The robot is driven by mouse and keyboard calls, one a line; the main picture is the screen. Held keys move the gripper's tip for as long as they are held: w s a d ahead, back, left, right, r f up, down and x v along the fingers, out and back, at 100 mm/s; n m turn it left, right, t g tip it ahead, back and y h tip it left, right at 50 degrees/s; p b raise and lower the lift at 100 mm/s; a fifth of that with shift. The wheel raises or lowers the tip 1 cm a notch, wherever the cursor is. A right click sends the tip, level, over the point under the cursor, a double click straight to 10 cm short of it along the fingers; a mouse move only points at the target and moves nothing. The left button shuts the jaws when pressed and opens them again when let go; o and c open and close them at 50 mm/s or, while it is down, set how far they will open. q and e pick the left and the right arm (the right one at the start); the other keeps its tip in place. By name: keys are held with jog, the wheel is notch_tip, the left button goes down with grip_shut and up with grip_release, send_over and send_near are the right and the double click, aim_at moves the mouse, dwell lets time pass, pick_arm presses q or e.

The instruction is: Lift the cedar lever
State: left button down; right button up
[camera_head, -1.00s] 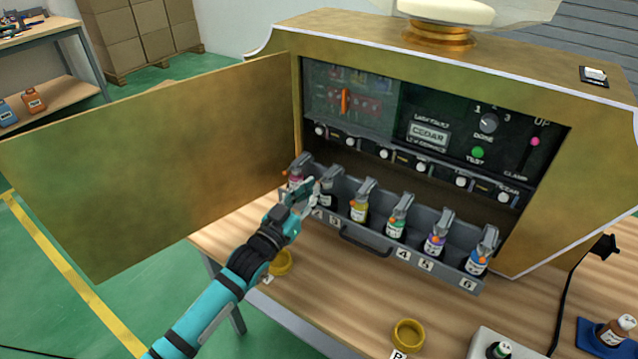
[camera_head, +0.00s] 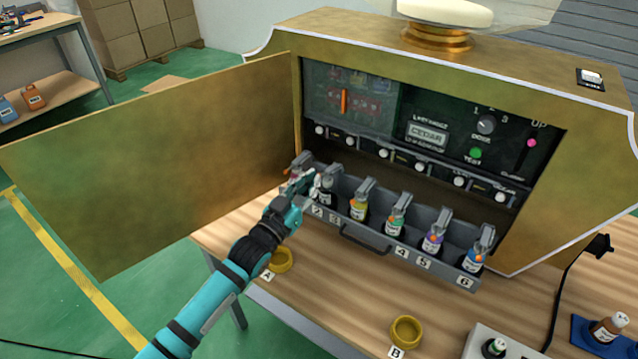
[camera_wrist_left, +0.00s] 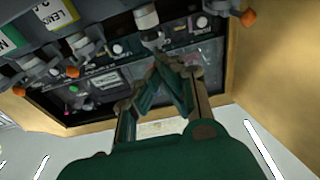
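Several bottles stand in a grey tray at the machine's front, each under a grey lever with an orange tip. My left gripper (camera_head: 312,187) is at the left end of the tray, close to the dark bottle (camera_head: 327,195) near label 2. In the left wrist view its fingers (camera_wrist_left: 163,66) converge until their tips nearly meet, with nothing clearly between them, just below a white bottle (camera_wrist_left: 146,17) and its lever. Whether they touch the lever is unclear. My right gripper is out of view.
The gold door (camera_head: 160,165) stands open on the left, close behind my left arm. A tray handle (camera_head: 365,240), yellow rings (camera_head: 406,332) and a small grey stand (camera_head: 490,338) are in front. Wooden table between the rings is free.

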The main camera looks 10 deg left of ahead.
pick_arm(q)
jog(key=shift+w+r+p, duration=0.25)
jog(key=shift+r+p, duration=0.1)
jog(key=shift+r, duration=0.25)
jog(key=shift+w+d+r+p, duration=0.2)
jog(key=shift+w+r+p, duration=0.25)
jog(key=shift+r, duration=0.35)
jog(key=shift+w+d+r+p, duration=0.2)
jog(key=shift+w+r+p, duration=0.15)
jog(key=shift+w+r, duration=0.1)
